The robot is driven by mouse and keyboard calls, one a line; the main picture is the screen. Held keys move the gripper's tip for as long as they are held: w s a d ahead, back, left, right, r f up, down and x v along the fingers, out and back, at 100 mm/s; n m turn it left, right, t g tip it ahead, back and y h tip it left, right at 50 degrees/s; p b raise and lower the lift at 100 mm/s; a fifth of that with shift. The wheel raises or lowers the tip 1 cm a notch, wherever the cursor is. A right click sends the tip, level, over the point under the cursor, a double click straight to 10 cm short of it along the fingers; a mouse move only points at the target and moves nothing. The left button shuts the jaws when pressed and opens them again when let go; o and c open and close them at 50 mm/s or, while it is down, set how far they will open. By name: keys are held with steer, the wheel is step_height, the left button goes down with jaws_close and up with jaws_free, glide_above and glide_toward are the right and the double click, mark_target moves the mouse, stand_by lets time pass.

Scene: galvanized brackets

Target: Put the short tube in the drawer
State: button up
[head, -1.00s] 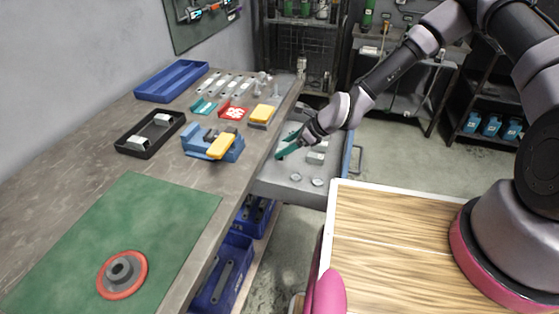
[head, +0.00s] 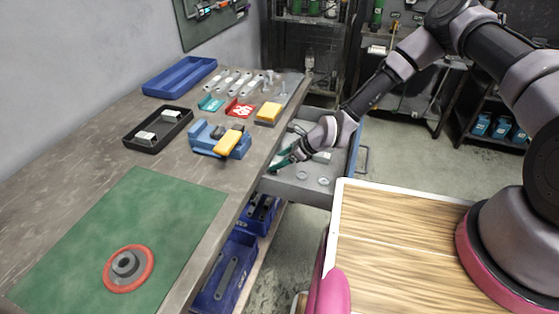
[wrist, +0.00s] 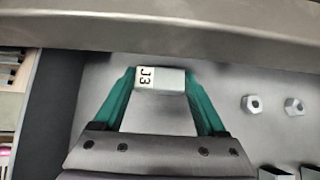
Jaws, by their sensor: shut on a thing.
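My gripper (head: 282,163) reaches into the open drawer (head: 296,194) under the bench's right edge. In the wrist view its green fingers (wrist: 160,88) are shut on the short tube (wrist: 172,80), a small pale block-shaped piece marked J3. The tube sits across the fingertips, over the grey drawer floor (wrist: 90,85). I cannot tell whether it touches the floor. In the head view the tube is too small and hidden to make out.
Two round nut-like pieces (wrist: 252,104) lie in the drawer right of my gripper, with more blocks near the lower right. On the bench are a black tray (head: 146,150), a blue vise-like fixture (head: 205,140) and a blue tray (head: 155,90).

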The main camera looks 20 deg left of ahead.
steer(key=shift+f, duration=0.2)
steer(key=o, duration=1.3)
steer(key=shift+r, duration=0.15)
